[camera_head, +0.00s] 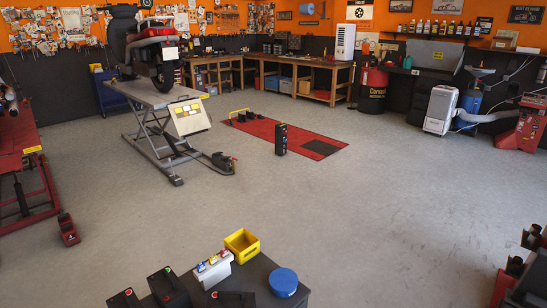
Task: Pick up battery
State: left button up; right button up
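Two dark box-shaped batteries stand on the dark table at the bottom edge of the head view. One black battery (168,289) shows small coloured marks on top. The other black battery (125,299) has a red mark on top and is cut off by the frame's bottom edge. A whitish box (213,270) with blue, red and yellow pieces on top stands to their right; I cannot tell whether it is also a battery. Neither of my grippers shows.
The dark table (259,272) also holds a yellow crate (242,244), a blue round lid-like thing (284,282) and a low black object (233,299). Beyond are a motorcycle lift (158,94), a red mat (290,135) and a black upright object (281,140).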

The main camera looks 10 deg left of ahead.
aim_at(169, 292)
jog(key=u, duration=1.45)
jog(key=k+j, duration=0.05)
